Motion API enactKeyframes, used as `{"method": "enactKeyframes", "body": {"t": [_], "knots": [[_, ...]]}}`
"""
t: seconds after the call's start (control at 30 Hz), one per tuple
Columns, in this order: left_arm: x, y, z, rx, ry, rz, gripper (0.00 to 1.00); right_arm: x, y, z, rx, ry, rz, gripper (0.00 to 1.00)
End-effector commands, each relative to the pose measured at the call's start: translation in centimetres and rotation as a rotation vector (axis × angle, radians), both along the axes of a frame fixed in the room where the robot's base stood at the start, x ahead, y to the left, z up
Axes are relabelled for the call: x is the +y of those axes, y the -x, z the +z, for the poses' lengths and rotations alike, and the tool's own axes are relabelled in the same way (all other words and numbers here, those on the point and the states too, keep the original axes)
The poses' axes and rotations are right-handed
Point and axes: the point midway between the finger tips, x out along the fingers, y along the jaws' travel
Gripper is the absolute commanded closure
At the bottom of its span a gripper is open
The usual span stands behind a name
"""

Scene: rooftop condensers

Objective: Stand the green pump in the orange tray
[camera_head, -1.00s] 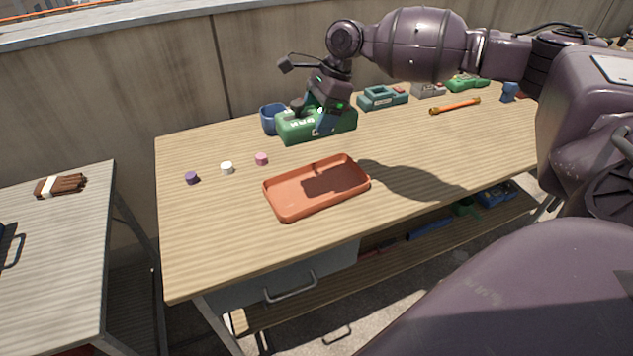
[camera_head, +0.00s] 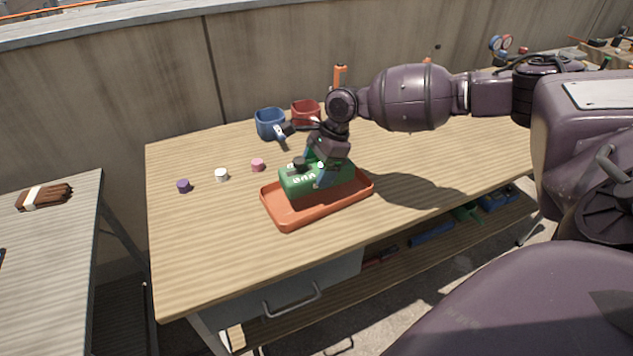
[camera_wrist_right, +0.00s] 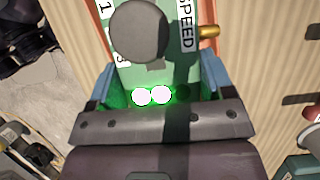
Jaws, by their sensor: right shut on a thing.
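The green pump (camera_head: 297,183) is upright over the middle of the orange tray (camera_head: 287,222), its lower part behind the tray's near rim. I cannot tell whether its base touches the tray floor. My right gripper (camera_head: 327,168) is shut on the pump from above. In the right wrist view the blue fingers of the gripper (camera_wrist_right: 155,86) press both sides of the pump (camera_wrist_right: 130,76). Its round dark knob and "SPEED" label show there, with orange tray edges to either side. My left gripper is not in view.
A blue mug (camera_head: 268,124) and a red mug (camera_head: 305,112) stand behind the tray. Purple (camera_head: 184,186), white (camera_head: 221,175) and pink (camera_head: 257,165) small caps lie to the left. The bench (camera_head: 205,235) is clear in front of the tray.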

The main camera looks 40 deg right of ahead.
Motion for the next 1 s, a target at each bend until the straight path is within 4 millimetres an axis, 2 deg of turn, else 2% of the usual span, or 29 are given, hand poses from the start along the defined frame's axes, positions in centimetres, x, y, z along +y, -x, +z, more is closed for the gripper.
{"method": "enactKeyframes", "body": {"t": [0.03, 0.1, 0.23, 0.67, 0.7, 0.83, 1.0], "knots": [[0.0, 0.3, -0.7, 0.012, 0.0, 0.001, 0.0, 0.0, 0.0, -1.2, 0.005, 0.0, 0.0, 0.76], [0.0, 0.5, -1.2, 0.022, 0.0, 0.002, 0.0, 0.0, 0.0, -2.5, 0.007, -0.001, 0.001, 0.76], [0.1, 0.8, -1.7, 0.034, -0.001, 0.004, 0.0, 0.0, 0.0, -4.0, 0.004, 0.0, 0.001, 0.76], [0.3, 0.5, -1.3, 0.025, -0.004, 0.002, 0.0, 0.0, -0.1, -4.2, -0.001, -0.001, 0.0, 0.76], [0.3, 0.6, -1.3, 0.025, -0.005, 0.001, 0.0, 0.0, 0.0, -4.3, 0.002, 0.001, -0.001, 0.2], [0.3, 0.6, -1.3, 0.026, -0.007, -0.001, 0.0, 0.0, 0.0, -4.4, 0.002, 0.001, -0.001, 0.0], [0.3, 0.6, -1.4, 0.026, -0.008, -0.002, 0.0, 0.0, 0.0, -4.4, 0.002, 0.0, 0.0, 0.0]]}}
